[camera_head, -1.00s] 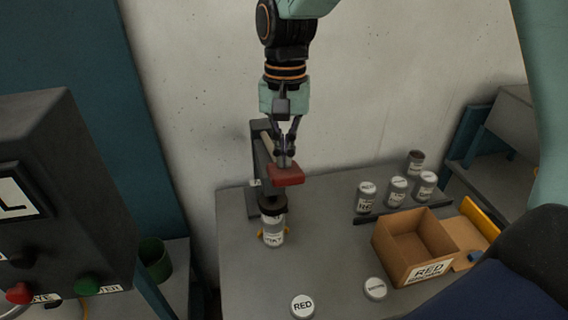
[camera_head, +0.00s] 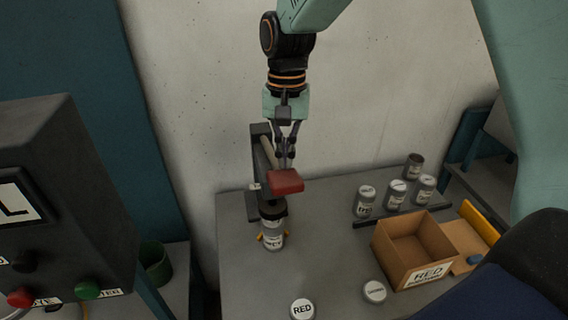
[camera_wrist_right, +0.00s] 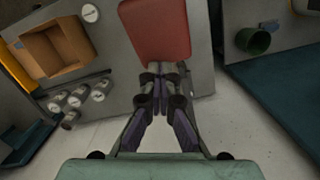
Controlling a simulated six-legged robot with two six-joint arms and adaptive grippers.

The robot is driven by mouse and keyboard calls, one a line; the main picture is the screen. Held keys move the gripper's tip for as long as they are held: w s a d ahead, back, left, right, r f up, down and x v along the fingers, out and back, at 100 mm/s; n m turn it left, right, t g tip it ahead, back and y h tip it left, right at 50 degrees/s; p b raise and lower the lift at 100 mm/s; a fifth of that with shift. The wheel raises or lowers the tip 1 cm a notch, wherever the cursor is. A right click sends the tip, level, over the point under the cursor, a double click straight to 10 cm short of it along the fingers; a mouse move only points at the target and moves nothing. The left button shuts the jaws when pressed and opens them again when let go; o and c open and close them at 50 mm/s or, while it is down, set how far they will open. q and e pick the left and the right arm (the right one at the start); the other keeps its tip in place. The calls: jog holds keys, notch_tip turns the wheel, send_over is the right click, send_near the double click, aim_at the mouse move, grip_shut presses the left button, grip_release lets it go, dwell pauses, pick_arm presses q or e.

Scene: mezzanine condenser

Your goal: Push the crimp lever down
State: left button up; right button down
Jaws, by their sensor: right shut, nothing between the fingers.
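The crimp lever has a red handle pad (camera_head: 286,181) at the end of its arm, on a dark crimper post (camera_head: 260,150) at the back left of the grey table. A can (camera_head: 271,228) with a dark top stands upright below the pad. My right gripper (camera_head: 286,165) is shut and empty, pointing down at the rear edge of the red pad. In the right wrist view the red pad (camera_wrist_right: 155,30) lies just beyond the shut fingertips (camera_wrist_right: 158,68). I cannot tell whether they touch it. My left gripper is not in view.
A cardboard box (camera_head: 390,255) labelled RED stands at the right of the table. Several cans (camera_head: 397,194) stand behind it. Two white lids, one marked RED (camera_head: 302,309), lie at the front. A control box (camera_head: 70,200) stands at left.

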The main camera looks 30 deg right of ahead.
jog(key=shift+d+f, duration=0.1)
jog(key=shift+f, duration=0.05)
notch_tip(320, 180, up, 12)
jog(key=w, duration=0.1)
jog(key=shift+d, duration=0.3)
jog(key=shift+w, duration=0.1)
jog(key=shift+f, duration=0.15)
dwell(0.6)
send_near(284, 171)
jog(key=w+f, duration=0.1)
jog(key=f, duration=0.1)
jog(key=shift+s+a+r, duration=0.1)
jog(key=shift+s+r, duration=0.2)
jog(key=shift+r, duration=0.5)
jog(key=shift+s+a+r, duration=0.1)
jog(key=shift+s+r, duration=0.2)
jog(key=shift+r, duration=0.45)
jog(key=shift+s+r, duration=0.3)
jog(key=shift+r, duration=0.5)
